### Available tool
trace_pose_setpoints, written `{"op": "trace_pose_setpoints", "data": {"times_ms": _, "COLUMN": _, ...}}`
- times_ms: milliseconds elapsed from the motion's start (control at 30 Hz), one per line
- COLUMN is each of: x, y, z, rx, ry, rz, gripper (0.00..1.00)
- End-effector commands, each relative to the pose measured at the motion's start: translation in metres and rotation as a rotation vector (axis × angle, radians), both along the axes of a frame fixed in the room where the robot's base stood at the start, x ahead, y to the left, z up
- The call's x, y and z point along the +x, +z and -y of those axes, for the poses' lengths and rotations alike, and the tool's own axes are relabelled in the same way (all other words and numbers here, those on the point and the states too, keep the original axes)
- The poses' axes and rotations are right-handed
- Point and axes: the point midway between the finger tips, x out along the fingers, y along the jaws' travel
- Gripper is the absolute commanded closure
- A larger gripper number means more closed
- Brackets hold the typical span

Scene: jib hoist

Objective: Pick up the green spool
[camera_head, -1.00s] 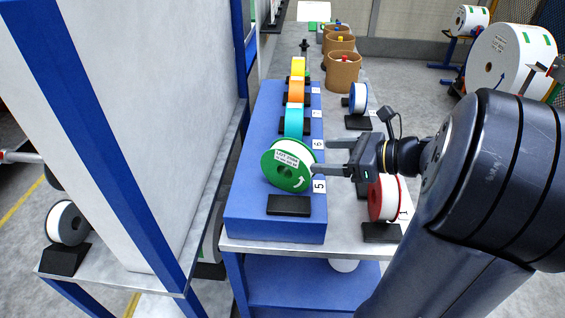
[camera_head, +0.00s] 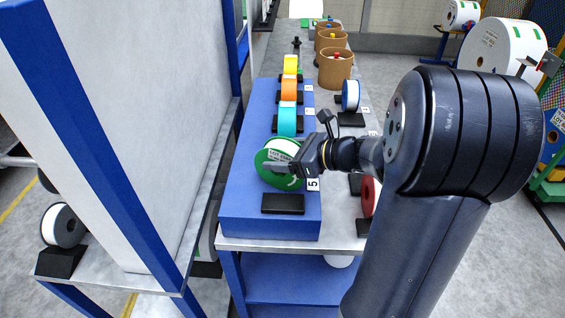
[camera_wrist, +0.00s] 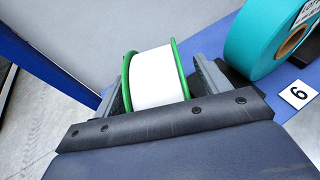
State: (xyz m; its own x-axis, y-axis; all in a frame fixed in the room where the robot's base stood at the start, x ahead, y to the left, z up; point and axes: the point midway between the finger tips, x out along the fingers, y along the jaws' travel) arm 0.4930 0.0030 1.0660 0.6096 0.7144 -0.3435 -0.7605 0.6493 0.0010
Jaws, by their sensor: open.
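The green spool (camera_head: 280,182) stands upright in its black holder (camera_head: 283,204) on the blue riser, beside the label 5. In the wrist view, the spool (camera_wrist: 157,72) shows a white wound face between two green flanges. My gripper (camera_head: 277,167) is at the spool from the right, with a finger across its near face. In the wrist view, the open fingers (camera_wrist: 156,84) lie on either side of the spool, outside the green flanges. I cannot tell whether they touch it.
A teal spool (camera_head: 287,122) stands just behind on the blue riser (camera_head: 240,205), near my gripper in the wrist view. Orange (camera_head: 289,88) and yellow spools stand farther back. A red spool (camera_head: 368,196) is partly hidden by my arm. A tall white panel (camera_head: 150,110) stands left.

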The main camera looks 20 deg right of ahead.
Motion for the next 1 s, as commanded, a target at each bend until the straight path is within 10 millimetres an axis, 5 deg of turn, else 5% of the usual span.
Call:
{"op": "trace_pose_setpoints", "data": {"times_ms": 200, "x": 0.0006, "y": -0.0002, "z": -0.0005, "rx": -0.001, "ry": 0.0, "rz": 0.001, "gripper": 0.29}}
{"op": "trace_pose_setpoints", "data": {"times_ms": 1000, "x": 0.0005, "y": 0.0007, "z": -0.0003, "rx": 0.0, "ry": 0.0, "rz": 0.003, "gripper": 0.94}}
